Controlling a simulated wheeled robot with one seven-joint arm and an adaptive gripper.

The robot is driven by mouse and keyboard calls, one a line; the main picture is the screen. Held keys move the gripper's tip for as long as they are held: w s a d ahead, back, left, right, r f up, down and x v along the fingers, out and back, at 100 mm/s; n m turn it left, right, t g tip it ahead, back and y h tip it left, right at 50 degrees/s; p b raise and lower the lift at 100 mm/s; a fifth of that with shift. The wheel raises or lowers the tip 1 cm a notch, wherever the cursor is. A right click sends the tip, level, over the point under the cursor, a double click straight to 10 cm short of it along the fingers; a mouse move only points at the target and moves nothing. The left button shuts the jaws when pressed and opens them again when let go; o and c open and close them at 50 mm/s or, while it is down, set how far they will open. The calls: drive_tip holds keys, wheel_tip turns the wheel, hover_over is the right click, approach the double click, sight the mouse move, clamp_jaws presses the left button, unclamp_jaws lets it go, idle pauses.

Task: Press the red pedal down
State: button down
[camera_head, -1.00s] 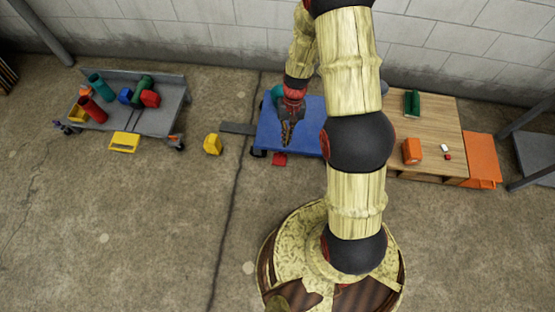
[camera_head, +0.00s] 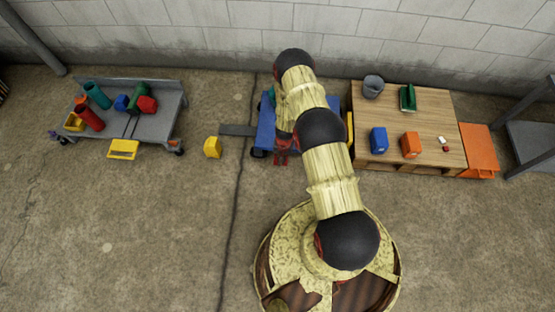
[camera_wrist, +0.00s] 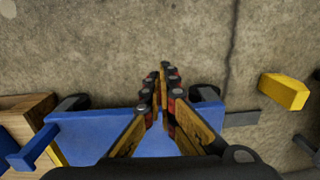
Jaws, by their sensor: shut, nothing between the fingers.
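The blue cart (camera_head: 265,125) stands near the wall in the head view, mostly behind my arm. Its blue deck (camera_wrist: 95,135) fills the lower part of the wrist view. Dark red shows at the cart's front edge in the head view, and I cannot tell pedal from gripper there. The red pedal does not show clearly in the wrist view; my fingers cover the middle of the cart's front edge. My gripper (camera_wrist: 163,75) is shut and empty, its fingertips over that edge. I cannot tell whether it touches the pedal.
A yellow block (camera_head: 212,147) lies on the floor left of the blue cart, by a dark flat bar (camera_head: 238,130). A grey cart (camera_head: 155,122) with colored parts stands further left. A wooden table (camera_head: 435,120) stands close on the right. The floor in front is clear.

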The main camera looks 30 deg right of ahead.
drive_tip(key=w+d+r+t+h, duration=0.1)
drive_tip(key=w+d, duration=0.2)
drive_tip(key=w, duration=0.3)
drive_tip(key=shift+d+t+h, duration=0.3)
drive_tip(key=shift+d, duration=0.05)
drive_tip(key=f+b, duration=0.1)
drive_tip(key=f, duration=0.2)
drive_tip(key=f+b, duration=0.2)
drive_tip(key=f, duration=0.2)
drive_tip(key=w+f+b, duration=0.1)
drive_tip(key=f+b, duration=0.1)
drive_tip(key=f, duration=0.2)
drive_tip(key=shift+d+f, duration=0.1)
drive_tip(key=shift+d, duration=0.25)
drive_tip(key=shift+s+a+f, duration=0.1)
drive_tip(key=shift+s+f, duration=0.05)
drive_tip(key=shift+f, duration=0.45)
drive_tip(key=shift+s+a+f, duration=0.1)
drive_tip(key=shift+s+f, duration=0.05)
drive_tip(key=shift+f, duration=0.4)
drive_tip(key=shift+s+a+p, duration=0.1)
drive_tip(key=shift+s+p, duration=0.05)
drive_tip(key=shift+p, duration=0.55)
